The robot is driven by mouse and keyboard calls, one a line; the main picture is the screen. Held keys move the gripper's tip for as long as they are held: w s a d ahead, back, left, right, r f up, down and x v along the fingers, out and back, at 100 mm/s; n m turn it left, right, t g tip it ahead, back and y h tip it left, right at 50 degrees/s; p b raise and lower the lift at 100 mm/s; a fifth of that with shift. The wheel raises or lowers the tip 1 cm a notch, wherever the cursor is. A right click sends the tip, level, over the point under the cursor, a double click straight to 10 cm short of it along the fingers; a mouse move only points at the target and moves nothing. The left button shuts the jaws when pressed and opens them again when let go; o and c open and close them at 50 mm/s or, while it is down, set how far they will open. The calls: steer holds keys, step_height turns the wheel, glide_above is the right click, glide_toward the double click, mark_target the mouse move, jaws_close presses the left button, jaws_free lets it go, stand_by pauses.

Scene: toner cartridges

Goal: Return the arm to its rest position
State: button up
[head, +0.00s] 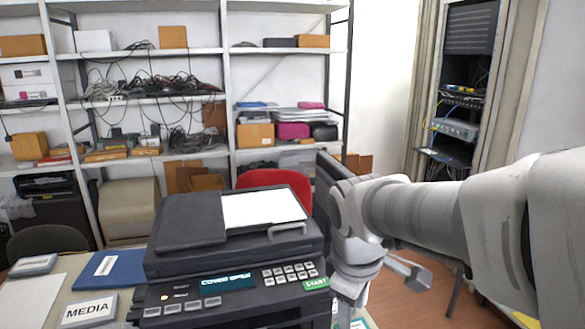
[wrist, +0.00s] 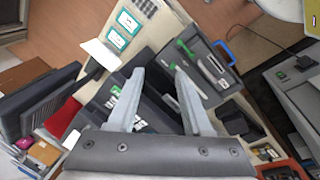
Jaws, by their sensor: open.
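My gripper (wrist: 160,76) is open in the wrist view, its two grey fingers apart with nothing between them. Below the fingers in that view are dark trays with small labelled items; none is gripped. In the head view my arm reaches in from the right, and its wrist is beside the right side of the black printer (head: 235,252). The fingertips are hard to make out there. The printer's display (head: 227,283) reads "COVER OPEN", and white paper (head: 262,209) lies on its top.
A blue folder (head: 112,269) and a MEDIA sign (head: 89,309) lie left of the printer. A red chair (head: 275,181) and loaded shelves (head: 145,100) stand behind. A toolbox (wrist: 207,68) with green-handled tools shows in the wrist view. Open floor lies at right.

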steer(key=s+d+r+m+t+y, duration=0.1)
steer(key=s+d+r+m+t, duration=0.2)
steer(key=s+m, duration=0.7)
steer(key=shift+s+d+m, duration=0.3)
steer(key=shift+d+m, duration=0.1)
steer(key=shift+d, duration=0.3)
steer(key=shift+r, duration=0.1)
